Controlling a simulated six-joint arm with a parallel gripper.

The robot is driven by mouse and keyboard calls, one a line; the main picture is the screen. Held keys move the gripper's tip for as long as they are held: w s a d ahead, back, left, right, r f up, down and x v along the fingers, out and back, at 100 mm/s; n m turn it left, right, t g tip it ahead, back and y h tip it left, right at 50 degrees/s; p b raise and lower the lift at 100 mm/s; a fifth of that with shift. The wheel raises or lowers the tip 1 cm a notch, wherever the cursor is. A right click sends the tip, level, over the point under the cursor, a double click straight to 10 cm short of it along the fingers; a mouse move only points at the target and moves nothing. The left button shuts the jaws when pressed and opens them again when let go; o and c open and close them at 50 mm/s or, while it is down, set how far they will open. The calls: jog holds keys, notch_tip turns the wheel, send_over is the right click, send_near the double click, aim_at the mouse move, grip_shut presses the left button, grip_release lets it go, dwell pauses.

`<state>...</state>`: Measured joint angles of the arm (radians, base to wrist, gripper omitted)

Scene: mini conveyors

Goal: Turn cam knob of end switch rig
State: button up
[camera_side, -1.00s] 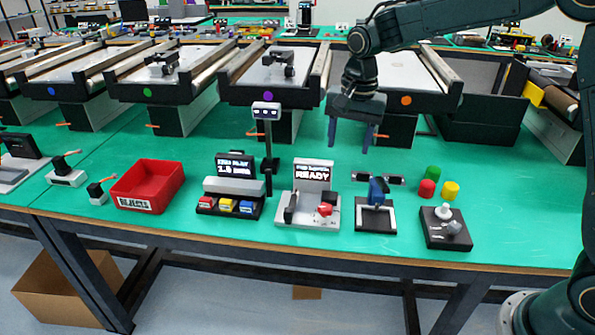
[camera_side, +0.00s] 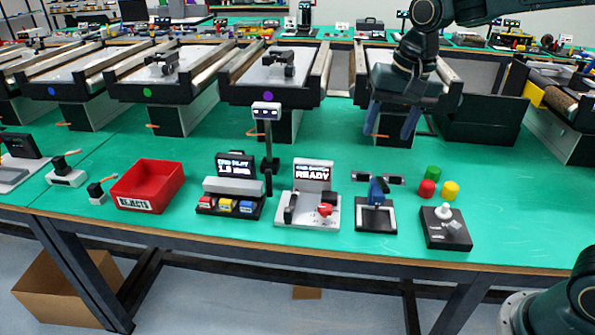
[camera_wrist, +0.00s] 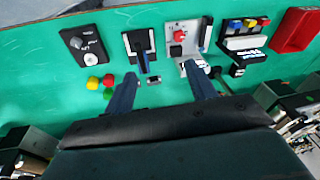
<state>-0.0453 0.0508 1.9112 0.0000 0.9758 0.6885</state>
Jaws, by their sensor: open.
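The end switch rig (camera_side: 294,217) is a light grey base near the front of the green bench, with an upright display reading READY. Its red cam knob (camera_side: 325,210) sits at the base's front right. In the wrist view the rig (camera_wrist: 172,54) is upper middle, with the red knob (camera_wrist: 181,35) on it. My gripper (camera_side: 390,128) is open and empty, its fingers pointing down, well behind and to the right of the rig and above the bench. Both fingers (camera_wrist: 160,77) show spread apart in the wrist view, touching nothing.
A blue-handled lever device (camera_side: 376,217) and a black box with a grey knob (camera_side: 446,228) stand right of the rig. Red, green and yellow caps (camera_side: 427,188) lie behind them. A device with coloured buttons (camera_side: 228,207) and a red bin (camera_side: 147,186) stand left. Conveyors line the back.

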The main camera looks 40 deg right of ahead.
jog(key=shift+s+d+r, duration=0.1)
jog(key=shift+s+r, duration=0.15)
jog(key=shift+s, duration=0.25)
jog(key=s+d+n+t, duration=0.1)
jog(key=s+n+t, duration=0.2)
jog(key=s, duration=1.7)
jog(key=shift+d+r+n, duration=0.15)
jog(key=shift+d+n, duration=0.15)
jog(key=shift+n, duration=1.9)
